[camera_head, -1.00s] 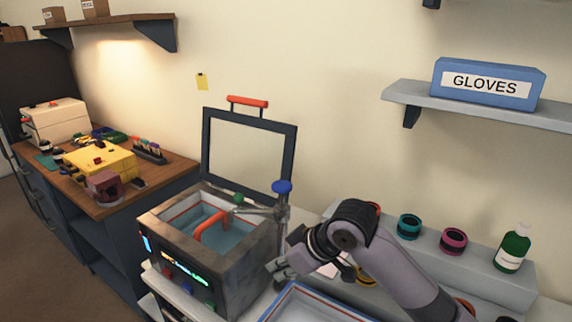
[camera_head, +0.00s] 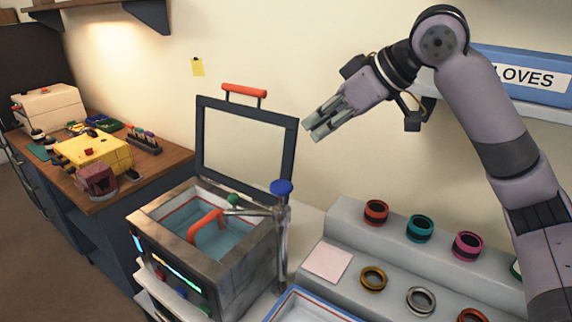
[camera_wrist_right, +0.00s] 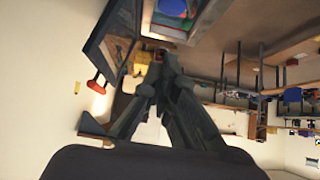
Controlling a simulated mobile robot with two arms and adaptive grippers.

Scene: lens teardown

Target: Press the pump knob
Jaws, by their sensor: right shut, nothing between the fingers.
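A round blue knob (camera_head: 281,187) sits on top of a metal post (camera_head: 282,245) at the right side of an open box-like tank (camera_head: 190,255); I take it as the pump knob. A blue round shape (camera_wrist_right: 172,8) at the top of the right wrist view may be the same knob. My right gripper (camera_head: 311,132) is shut and empty, raised above and a little right of the knob, apart from it. Its shut fingers (camera_wrist_right: 164,62) also show in the right wrist view. My left gripper is not in view.
The tank's framed lid (camera_head: 291,165) stands open behind. Coloured rings (camera_head: 376,212) sit on a grey stepped stand (camera_head: 335,220) at right. A blue-rimmed tray (camera_head: 296,292) lies in front. A shelf with a blue gloves box (camera_head: 530,82) hangs behind my right arm.

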